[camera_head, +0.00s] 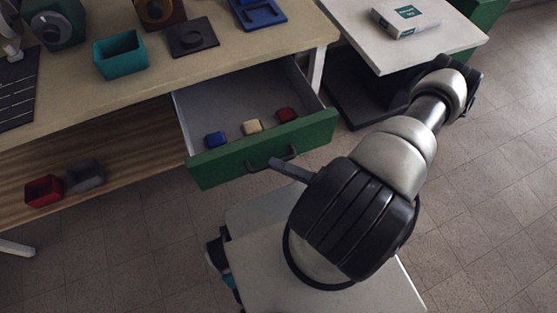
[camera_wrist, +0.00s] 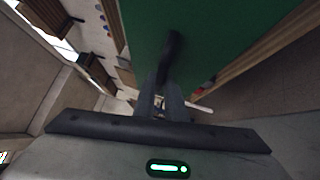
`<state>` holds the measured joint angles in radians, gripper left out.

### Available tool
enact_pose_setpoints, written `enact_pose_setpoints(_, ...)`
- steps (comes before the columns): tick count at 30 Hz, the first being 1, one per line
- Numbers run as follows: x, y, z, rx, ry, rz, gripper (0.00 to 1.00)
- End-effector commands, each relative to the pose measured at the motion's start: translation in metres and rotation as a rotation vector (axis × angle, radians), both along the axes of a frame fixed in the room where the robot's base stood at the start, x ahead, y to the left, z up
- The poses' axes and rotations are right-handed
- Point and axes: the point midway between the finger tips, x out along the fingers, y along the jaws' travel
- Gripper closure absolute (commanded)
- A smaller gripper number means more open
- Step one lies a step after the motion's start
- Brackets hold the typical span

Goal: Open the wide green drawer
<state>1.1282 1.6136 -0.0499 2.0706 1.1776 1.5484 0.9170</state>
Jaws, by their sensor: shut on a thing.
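The wide green drawer (camera_head: 240,161) stands pulled out from under the wooden table in the head view. Inside it lie a blue block (camera_head: 215,139), a cream block (camera_head: 252,127) and a red block (camera_head: 286,115). Its dark bar handle (camera_head: 285,158) is on the green front. My gripper (camera_head: 279,163) is at the handle, with much of it hidden behind my arm. In the wrist view the green front (camera_wrist: 215,30) fills the upper middle, and the fingers (camera_wrist: 160,97) are shut on the dark handle (camera_wrist: 171,55).
The wooden table (camera_head: 200,85) carries a teal bin (camera_head: 120,56), a dark plate (camera_head: 192,38) and a blue tray (camera_head: 258,13). A lower shelf holds a red bin (camera_head: 43,191) and a grey bin (camera_head: 85,176). A white table (camera_head: 440,38) with a box stands at the right. Floor at the right is clear.

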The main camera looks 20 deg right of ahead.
Motion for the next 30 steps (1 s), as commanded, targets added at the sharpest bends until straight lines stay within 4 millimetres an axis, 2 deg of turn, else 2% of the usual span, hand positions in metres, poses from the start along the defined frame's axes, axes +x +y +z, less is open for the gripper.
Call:
enact_pose_setpoints(7, 0.001, -0.002, 0.0, -0.002, -0.002, -0.002, 1.0)
enact_pose_setpoints(8, 0.001, -0.002, 0.0, -0.002, -0.002, -0.002, 0.84)
enact_pose_setpoints(10, 0.001, -0.001, 0.0, -0.001, -0.001, -0.002, 0.72)
enact_pose_setpoints(11, 0.001, -0.001, 0.0, -0.001, -0.001, -0.002, 0.71)
enact_pose_setpoints(23, -0.005, -0.007, -0.001, -0.002, -0.001, -0.001, 0.71)
enact_pose_setpoints(30, -0.038, -0.041, -0.008, -0.004, 0.0, -0.004, 0.71)
